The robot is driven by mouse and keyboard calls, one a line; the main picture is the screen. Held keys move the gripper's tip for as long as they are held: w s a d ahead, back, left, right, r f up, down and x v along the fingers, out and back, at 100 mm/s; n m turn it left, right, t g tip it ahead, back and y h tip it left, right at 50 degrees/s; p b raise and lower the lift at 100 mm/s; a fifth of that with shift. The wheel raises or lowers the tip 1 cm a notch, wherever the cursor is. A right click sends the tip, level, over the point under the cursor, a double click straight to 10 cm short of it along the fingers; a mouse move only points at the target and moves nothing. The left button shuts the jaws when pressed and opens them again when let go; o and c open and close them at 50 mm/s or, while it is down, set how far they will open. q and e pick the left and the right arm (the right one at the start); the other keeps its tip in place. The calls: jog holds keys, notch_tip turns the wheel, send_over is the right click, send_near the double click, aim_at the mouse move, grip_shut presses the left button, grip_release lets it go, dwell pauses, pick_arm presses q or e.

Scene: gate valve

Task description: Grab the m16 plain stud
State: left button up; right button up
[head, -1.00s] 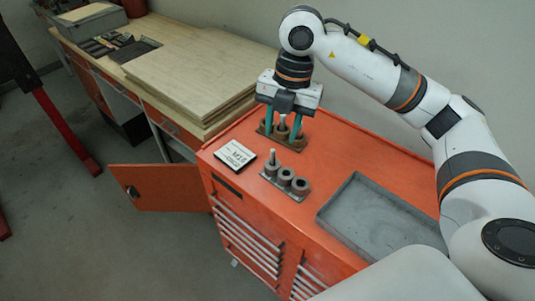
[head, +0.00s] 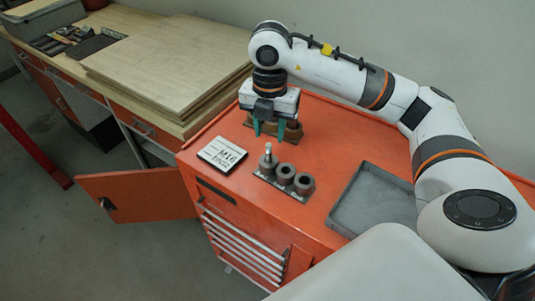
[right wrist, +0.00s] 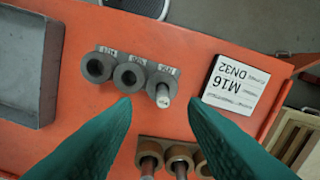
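My right gripper (head: 269,135) is open and empty above the red cabinet top, its teal fingers pointing down at the brown back rack (head: 293,132). The right wrist view shows the fingers (right wrist: 160,108) wide apart. The front rack has three grey round holders in a row; a pale stud (head: 268,151) stands upright in its left one and also shows in the right wrist view (right wrist: 163,98). The back rack's brown holders (right wrist: 180,153) hold coppery studs (right wrist: 148,164). The small rack labels are unreadable, so I cannot tell which stud is plain. My left gripper is not in view.
A card (head: 222,156) reading M16 DN32 lies left of the front rack. A shallow grey tray (head: 375,203) lies at right. A wooden workbench (head: 150,60) stands at left, and a cabinet door (head: 138,195) hangs open. Bare red top surrounds the racks.

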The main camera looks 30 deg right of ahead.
aim_at(269, 145)
jog(key=f+p, duration=0.1)
jog(key=f, duration=0.1)
jog(key=f+p, duration=0.1)
jog(key=f, duration=0.1)
jog(key=f+p, duration=0.1)
jog(key=f, duration=0.1)
jog(key=shift+w+d+f, duration=0.1)
jog(key=shift+w+f, duration=0.2)
jog(key=shift+f, duration=0.25)
grip_shut()
